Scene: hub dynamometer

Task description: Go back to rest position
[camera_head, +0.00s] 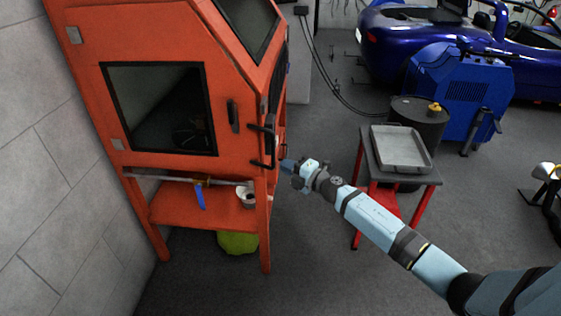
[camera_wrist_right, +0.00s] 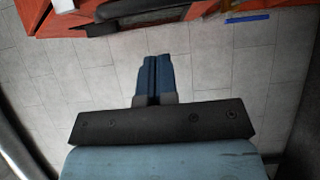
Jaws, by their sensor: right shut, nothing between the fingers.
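My right gripper (camera_head: 286,165) is stretched out in front of the orange cabinet (camera_head: 165,174), close to the black handles on its right side. I cannot tell from the head view whether it touches them. In the right wrist view the two blue fingers of my right gripper (camera_wrist_right: 152,62) lie together, with nothing between them. Behind them are pale wall or floor tiles, with the orange edge of the cabinet (camera_wrist_right: 40,14) at the top. My left gripper is in neither view.
Grey floor (camera_head: 320,130) lies open between cabinet and table.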

